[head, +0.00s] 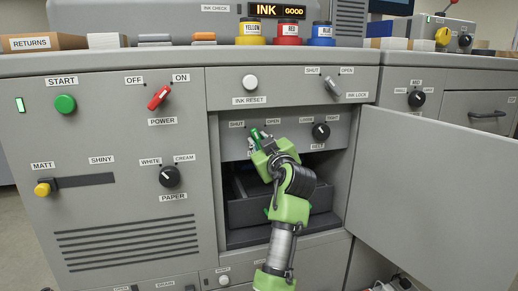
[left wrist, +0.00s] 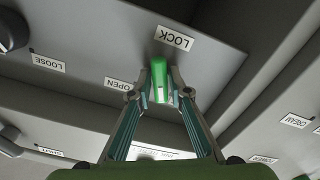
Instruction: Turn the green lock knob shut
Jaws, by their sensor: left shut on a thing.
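The green lock knob (head: 256,134) sits on the recessed panel behind the open door. My right gripper is not in view.
The belt knob (head: 321,131) with LOOSE and TIGHT labels is just right of my gripper. The open grey door (head: 430,190) stands on the right. A dark tray (head: 245,212) lies in the bay below. The ink lock knob (head: 331,86) is above.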

